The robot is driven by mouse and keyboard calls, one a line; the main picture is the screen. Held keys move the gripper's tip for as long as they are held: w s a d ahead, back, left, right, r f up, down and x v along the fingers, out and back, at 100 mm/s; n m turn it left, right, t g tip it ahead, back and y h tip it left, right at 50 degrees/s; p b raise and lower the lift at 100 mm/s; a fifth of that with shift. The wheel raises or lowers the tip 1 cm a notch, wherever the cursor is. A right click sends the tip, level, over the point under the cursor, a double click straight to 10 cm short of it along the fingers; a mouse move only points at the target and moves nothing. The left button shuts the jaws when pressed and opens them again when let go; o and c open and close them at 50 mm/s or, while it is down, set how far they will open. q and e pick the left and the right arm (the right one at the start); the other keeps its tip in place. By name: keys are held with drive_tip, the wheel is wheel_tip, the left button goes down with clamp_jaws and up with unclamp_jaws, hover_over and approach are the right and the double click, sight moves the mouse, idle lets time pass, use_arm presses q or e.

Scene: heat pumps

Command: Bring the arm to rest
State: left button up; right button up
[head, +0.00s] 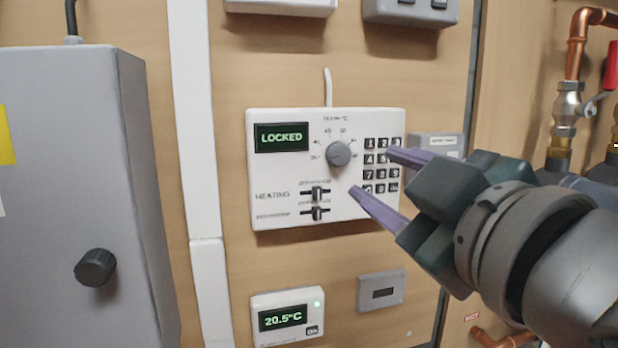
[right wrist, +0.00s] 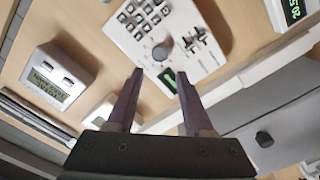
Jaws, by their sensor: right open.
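My right gripper (head: 372,182) reaches in from the right in the head view, its two purple fingers spread apart with nothing between them. It overlaps the right part of the white heating control panel (head: 290,182), covering part of the keypad (head: 376,160). In the right wrist view the open fingers (right wrist: 157,90) point toward the same panel (right wrist: 190,20); I cannot tell the exact gap. The panel's display (head: 282,137) reads LOCKED. It has a grey dial (head: 339,154) and two black sliders (head: 318,193). My left gripper is not in view.
A grey cabinet (head: 65,180) with a black knob stands at the left. A 20.5°C thermostat (head: 287,318) and a small grey box (head: 381,291) are below the panel. Copper pipes (head: 577,45) with a red-handled valve (head: 611,66) are at the right.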

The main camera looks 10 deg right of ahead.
drive_tip(key=s+d+f+m+g+h, duration=0.25)
drive_tip(key=s+f+m+g, duration=0.2)
drive_tip(key=f, duration=0.45)
drive_tip(key=s+f+m+g+y+p, duration=0.15)
drive_tip(key=s+f+g, duration=0.35)
drive_tip(key=s, duration=0.5)
drive_tip(key=s+f+m+g+y, duration=0.1)
drive_tip(key=s+f+m+g, duration=0.1)
drive_tip(key=s+f+g, duration=0.55)
wheel_tip(320, 180, up, 26)
drive_tip(key=s+t+p, duration=0.1)
drive_tip(key=t+p, duration=0.1)
drive_tip(key=p, duration=2.2)
drive_tip(key=shift+d+f+n+t, duration=0.15)
drive_tip(key=shift+d+n+t, duration=0.1)
drive_tip(key=shift+n+t, duration=0.05)
drive_tip(key=shift+f, duration=0.1)
